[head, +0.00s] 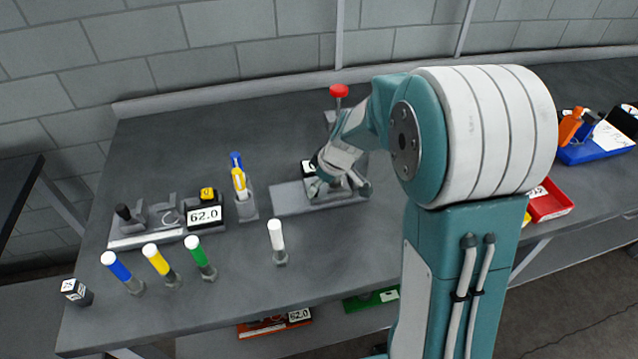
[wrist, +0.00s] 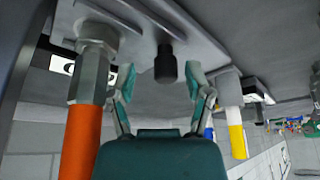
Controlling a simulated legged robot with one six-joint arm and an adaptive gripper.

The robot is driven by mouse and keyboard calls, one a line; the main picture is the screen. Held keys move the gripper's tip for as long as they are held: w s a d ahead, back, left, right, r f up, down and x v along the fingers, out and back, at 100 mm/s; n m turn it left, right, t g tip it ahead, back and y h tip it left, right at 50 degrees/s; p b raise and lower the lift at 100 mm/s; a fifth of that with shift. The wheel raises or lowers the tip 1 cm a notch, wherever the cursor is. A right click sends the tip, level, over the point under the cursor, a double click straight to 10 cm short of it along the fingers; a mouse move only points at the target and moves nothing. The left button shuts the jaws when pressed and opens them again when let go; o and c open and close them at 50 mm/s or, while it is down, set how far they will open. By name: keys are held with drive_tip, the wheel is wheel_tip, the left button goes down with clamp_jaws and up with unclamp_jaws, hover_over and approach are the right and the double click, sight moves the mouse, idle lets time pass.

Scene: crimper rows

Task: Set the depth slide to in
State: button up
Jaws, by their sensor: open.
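My gripper (head: 340,186) is at the crimping device on the right part of the bench, partly hiding it. In the wrist view its two fingers (wrist: 160,88) are spread apart. A short black knob (wrist: 166,64) on the device's grey plate shows between the fingertips, with a gap on each side. It looks like the depth slide's knob, but I cannot read its position. The device's grey base (head: 290,198) shows left of my gripper. A red knob (head: 339,91) stands at the back of the device.
An orange-red handle (wrist: 82,140) stands close to my gripper's left finger in the wrist view. A white-topped tool (head: 277,236) stands in front of the device.

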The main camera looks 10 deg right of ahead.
drive_tip(key=shift+s+r, duration=0.1)
drive_tip(key=shift+r, duration=0.35)
drive_tip(key=v, duration=1.1)
drive_tip(key=shift+d, duration=0.2)
drive_tip(key=shift+s, duration=0.1)
drive_tip(key=s+a+r+m+t+h, duration=0.1)
drive_tip(key=s+m, duration=0.3)
drive_tip(key=s, duration=0.7)
drive_tip(key=s+a+r+m+t+h, duration=0.1)
drive_tip(key=s+m, duration=0.4)
drive_tip(key=s, duration=0.6)
wheel_tip(320, 180, up, 3)
drive_tip(key=shift+a+f+t+h, duration=0.1)
drive_tip(key=shift+a+t+h, duration=0.2)
drive_tip(key=shift+h, duration=0.3)
